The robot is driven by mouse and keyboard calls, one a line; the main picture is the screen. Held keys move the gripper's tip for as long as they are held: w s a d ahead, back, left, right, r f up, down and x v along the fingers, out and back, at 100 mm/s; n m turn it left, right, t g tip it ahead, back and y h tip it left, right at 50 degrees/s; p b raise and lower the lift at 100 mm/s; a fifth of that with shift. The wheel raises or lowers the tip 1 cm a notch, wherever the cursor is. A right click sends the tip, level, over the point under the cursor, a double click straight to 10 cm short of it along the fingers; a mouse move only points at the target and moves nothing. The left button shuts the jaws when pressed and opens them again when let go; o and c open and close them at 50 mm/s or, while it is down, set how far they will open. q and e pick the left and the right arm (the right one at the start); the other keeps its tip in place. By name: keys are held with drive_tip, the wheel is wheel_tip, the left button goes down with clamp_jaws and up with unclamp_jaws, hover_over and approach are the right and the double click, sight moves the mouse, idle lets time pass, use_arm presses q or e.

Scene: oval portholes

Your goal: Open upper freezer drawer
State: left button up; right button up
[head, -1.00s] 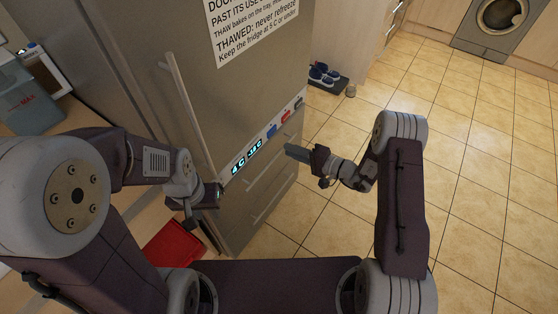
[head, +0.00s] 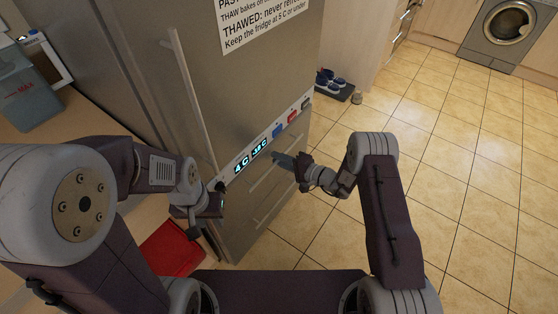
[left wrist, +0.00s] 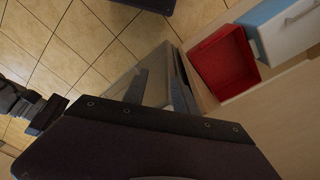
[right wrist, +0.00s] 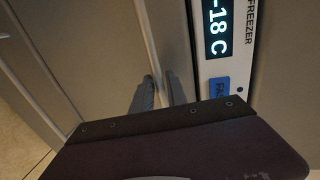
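The upper freezer drawer (head: 245,197) is the steel front just below the fridge's control strip, and it looks closed. Its slim bar handle (head: 261,179) runs along its top part. My right gripper (head: 276,158) is at the drawer front, close to the far end of that handle. In the right wrist view its two fingers (right wrist: 160,88) stand a little apart, pointing at the steel front beside the freezer display. My left gripper (head: 213,194) hangs by the fridge's near edge, with fingers (left wrist: 160,88) apart and empty.
The control strip (head: 262,146) shows 4 C and -18 C. The fridge door's long handle (head: 193,95) rises above it. A lower drawer handle (head: 275,206) is below. A red bin (head: 172,249) stands near my left gripper. Tiled floor (head: 430,140) to the right is clear.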

drive_tip(key=shift+a, duration=0.1)
clamp_jaws()
idle(1.4)
